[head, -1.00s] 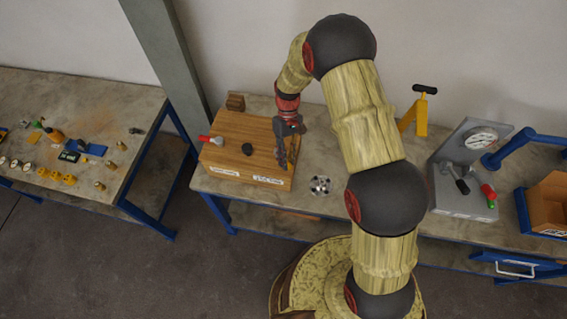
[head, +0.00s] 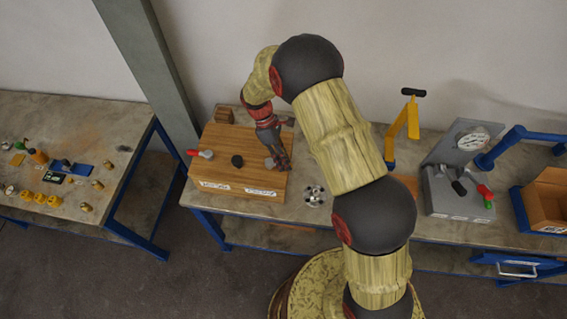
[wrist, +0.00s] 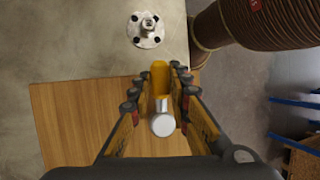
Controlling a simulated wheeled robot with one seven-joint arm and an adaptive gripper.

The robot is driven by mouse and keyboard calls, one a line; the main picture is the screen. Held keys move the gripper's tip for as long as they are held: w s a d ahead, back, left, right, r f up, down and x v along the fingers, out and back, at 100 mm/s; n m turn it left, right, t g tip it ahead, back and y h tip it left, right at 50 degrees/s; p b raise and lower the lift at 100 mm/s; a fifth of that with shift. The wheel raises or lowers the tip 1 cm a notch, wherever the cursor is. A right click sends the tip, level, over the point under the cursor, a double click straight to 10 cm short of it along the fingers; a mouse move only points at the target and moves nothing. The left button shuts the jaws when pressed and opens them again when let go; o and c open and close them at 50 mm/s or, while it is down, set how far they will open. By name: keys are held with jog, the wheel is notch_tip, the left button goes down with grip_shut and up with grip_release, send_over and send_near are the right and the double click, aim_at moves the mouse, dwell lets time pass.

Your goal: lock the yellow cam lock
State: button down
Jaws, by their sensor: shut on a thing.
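The yellow cam lock shows in the wrist view as a yellow lever (wrist: 159,76) joined to a round silver hub (wrist: 163,124). The lever points toward the top of that view. My gripper (wrist: 158,92) has its fingers on both sides of the lever, shut on it. In the head view my gripper (head: 281,164) is low at the right part of the wooden box (head: 221,173), where the lock is mounted. There the fingers mostly hide the lock, and its yellow lever cannot be made out.
On the same box are a red-handled lock (head: 198,153) and a black knob (head: 237,161). A round flanged metal part (head: 315,196) lies on the bench right of the box. A grey gauge panel (head: 457,185) and a yellow stand (head: 412,122) are farther right.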

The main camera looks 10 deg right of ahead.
jog(key=shift+w+n, duration=0.2)
jog(key=shift+n, duration=0.1)
jog(key=c, duration=1.8)
grip_release()
jog(key=shift+o, duration=0.7)
jog(key=v, duration=1.2)
jog(key=shift+s+a, duration=0.1)
